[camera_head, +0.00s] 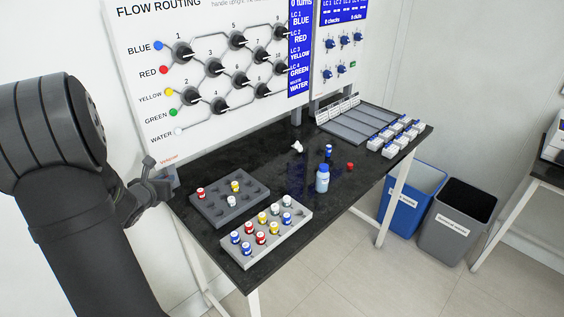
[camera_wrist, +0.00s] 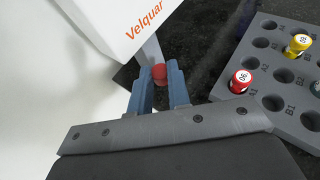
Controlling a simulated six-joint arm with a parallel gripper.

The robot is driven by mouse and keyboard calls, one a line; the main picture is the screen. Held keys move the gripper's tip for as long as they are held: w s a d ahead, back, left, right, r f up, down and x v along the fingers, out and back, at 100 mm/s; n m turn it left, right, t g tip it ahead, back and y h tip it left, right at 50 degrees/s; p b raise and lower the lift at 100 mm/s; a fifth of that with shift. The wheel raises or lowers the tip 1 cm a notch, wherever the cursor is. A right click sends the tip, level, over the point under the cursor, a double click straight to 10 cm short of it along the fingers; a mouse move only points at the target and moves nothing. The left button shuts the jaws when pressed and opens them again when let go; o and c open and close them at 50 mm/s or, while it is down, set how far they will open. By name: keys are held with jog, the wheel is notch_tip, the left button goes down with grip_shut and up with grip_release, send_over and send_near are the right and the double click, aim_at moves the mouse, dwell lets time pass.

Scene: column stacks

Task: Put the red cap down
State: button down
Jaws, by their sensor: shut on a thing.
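In the wrist view my gripper (camera_wrist: 159,80) is shut on a small red cap (camera_wrist: 159,73), held between the blue-grey fingertips. The cap is beside the white panel corner marked "Velquar" (camera_wrist: 145,20), and I cannot tell its height above the black table. In the head view my gripper (camera_head: 165,178) is at the left end of the table, left of the dark rack; the held cap cannot be made out there. Another small red piece (camera_head: 350,167) lies on the table right of the blue-capped bottle (camera_head: 322,180).
The dark grey rack (camera_head: 222,212) holds a few capped vials and has empty holes; it also shows in the wrist view (camera_wrist: 262,62). The black table (camera_head: 270,178) has bare room behind the racks.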

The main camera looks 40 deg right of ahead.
jog(key=s+d+r+m+g+h, duration=0.1)
jog(key=s+d+m+g+h, duration=0.2)
jog(key=d, duration=0.8)
jog(key=s+d+r+m+g, duration=0.1)
jog(key=s+d+m+g, duration=0.25)
jog(key=d, duration=0.75)
jog(key=m+g, duration=0.6)
jog(key=g, duration=0.1)
send_over(308, 175)
jog(key=shift+y, duration=0.3)
notch_tip(308, 175, down, 4)
jog(key=shift+s, duration=0.15)
jog(key=shift+f, duration=2.35)
jog(key=shift+f, duration=0.1)
jog(key=shift+f, duration=0.15)
jog(key=c, duration=1.4)
grip_release()
jog(key=shift+o, duration=0.2)
